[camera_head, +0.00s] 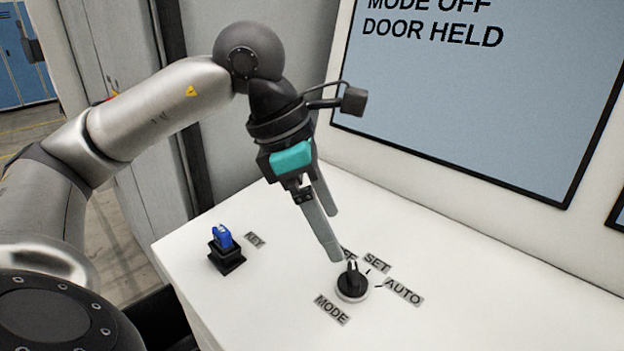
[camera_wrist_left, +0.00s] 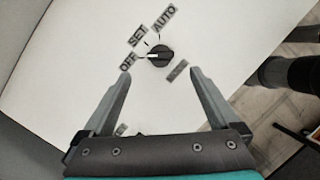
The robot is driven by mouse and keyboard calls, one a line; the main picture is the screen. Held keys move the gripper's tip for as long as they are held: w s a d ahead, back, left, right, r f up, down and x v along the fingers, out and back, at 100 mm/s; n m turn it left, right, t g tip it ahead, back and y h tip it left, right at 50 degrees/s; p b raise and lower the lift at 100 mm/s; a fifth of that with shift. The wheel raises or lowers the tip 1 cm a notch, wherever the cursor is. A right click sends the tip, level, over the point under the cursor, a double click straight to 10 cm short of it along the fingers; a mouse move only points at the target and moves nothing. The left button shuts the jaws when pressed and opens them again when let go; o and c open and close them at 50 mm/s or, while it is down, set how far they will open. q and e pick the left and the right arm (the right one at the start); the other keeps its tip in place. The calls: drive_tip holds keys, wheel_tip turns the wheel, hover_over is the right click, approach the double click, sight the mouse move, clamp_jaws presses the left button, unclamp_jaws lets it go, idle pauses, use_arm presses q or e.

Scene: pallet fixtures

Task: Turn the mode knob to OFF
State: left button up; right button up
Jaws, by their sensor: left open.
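The mode knob (camera_head: 352,283) is a black round knob on the white console top, with OFF, SET and AUTO labels around it. In the left wrist view the knob (camera_wrist_left: 161,55) shows a white pointer line aimed toward the OFF label (camera_wrist_left: 129,61). My left gripper (camera_head: 336,236) is open and empty, just above and behind the knob; its fingers partly cover the OFF label in the head view. In the left wrist view the knob lies beyond the gap between the fingertips, apart from them. My right gripper is not in view.
A screen (camera_head: 470,95) on the upright panel reads MODE OFF and DOOR HELD. A blue key (camera_head: 224,237) stands in a black key switch (camera_head: 227,259) on the console's left, beside a KEY label (camera_head: 255,240). The console top (camera_head: 480,325) right of the knob is clear.

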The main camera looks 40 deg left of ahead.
use_arm(q)
drive_tip(key=p+v, duration=0.1)
drive_tip(key=v, duration=0.5)
idle(0.5)
